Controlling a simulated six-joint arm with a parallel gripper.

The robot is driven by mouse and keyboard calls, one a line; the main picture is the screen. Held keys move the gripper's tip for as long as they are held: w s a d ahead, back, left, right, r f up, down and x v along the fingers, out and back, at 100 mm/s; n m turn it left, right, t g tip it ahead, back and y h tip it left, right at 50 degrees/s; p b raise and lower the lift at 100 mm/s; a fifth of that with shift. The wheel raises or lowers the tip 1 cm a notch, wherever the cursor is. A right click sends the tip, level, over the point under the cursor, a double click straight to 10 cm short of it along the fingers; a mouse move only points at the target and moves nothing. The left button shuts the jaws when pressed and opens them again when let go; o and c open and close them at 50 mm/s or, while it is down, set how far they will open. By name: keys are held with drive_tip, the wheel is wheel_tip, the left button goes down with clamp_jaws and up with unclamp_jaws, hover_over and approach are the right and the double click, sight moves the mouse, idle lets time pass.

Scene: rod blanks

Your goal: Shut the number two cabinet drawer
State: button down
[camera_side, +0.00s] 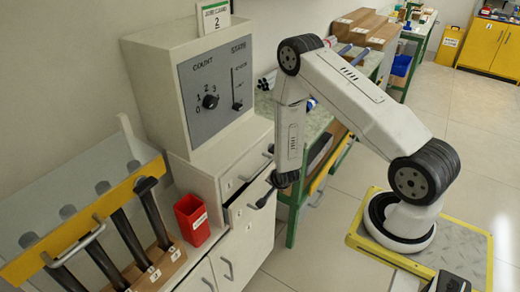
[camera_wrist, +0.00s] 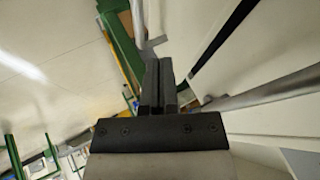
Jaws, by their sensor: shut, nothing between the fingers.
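The white cabinet (camera_side: 205,180) stands below the grey control box, with drawers in its front. One drawer (camera_side: 240,216) stands a little out, with a dark gap along its top; its number is too small to read. In the wrist view a dark gap (camera_wrist: 222,42) and a grey bar like a handle (camera_wrist: 262,94) lie right of the fingers. My gripper (camera_side: 264,201) is shut and empty at the drawer front, close to its handle. The closed fingers also show in the wrist view (camera_wrist: 160,80). I cannot tell whether they touch the drawer.
A red bin (camera_side: 192,220) stands on the cabinet's lower left top, beside a rack of black-handled tools (camera_side: 130,235). A control box (camera_side: 215,90) sits above. A green-framed bench (camera_side: 312,150) stands just right of the cabinet. The floor in front is open.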

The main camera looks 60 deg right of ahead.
drive_tip(key=shift+v, duration=1.55)
drive_tip(key=shift+w+a, duration=0.1)
approach(247, 210)
wheel_tip(247, 210, up, 4)
drive_tip(key=s, duration=0.2)
drive_tip(key=shift+s+a+f, duration=0.1)
drive_tip(key=shift+s+a, duration=0.1)
drive_tip(key=shift+a, duration=0.6)
drive_tip(key=shift+f, duration=0.15)
drive_tip(key=shift+x, duration=4.9)
drive_tip(key=shift+d, duration=0.1)
drive_tip(key=shift+w, duration=0.1)
